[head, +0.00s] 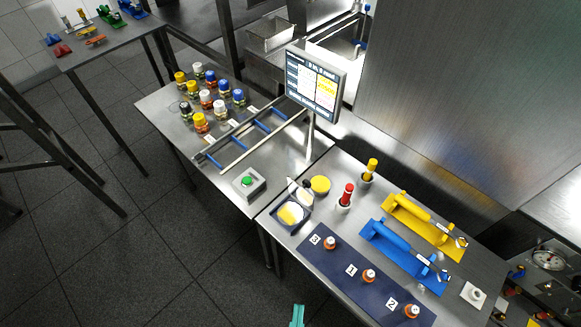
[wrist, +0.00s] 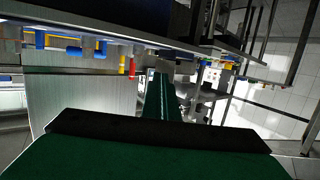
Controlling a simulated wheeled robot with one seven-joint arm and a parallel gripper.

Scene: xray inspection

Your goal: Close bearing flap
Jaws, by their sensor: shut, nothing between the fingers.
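No part is clearly marked as the bearing flap. A blue fixture (head: 405,251) and a yellow fixture (head: 424,224), each with a long labelled bar, lie on the right table; whether either bar is a flap, I cannot tell. A small dark square tray (head: 291,213) with something yellow in it sits at that table's left end. My gripper (head: 297,316) shows as a teal tip at the bottom edge, in front of the table and apart from everything. In the wrist view my gripper (wrist: 163,95) is shut and empty, pointing away below the upside-down table.
A blue mat (head: 360,280) with several numbered orange-and-white pieces lines the front. Red (head: 346,197) and yellow (head: 369,170) handles stand behind. A monitor (head: 314,83), green button (head: 247,181), rail frame (head: 250,135) and several capped bottles (head: 207,98) occupy the left table. Floor (head: 190,260) is clear front-left.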

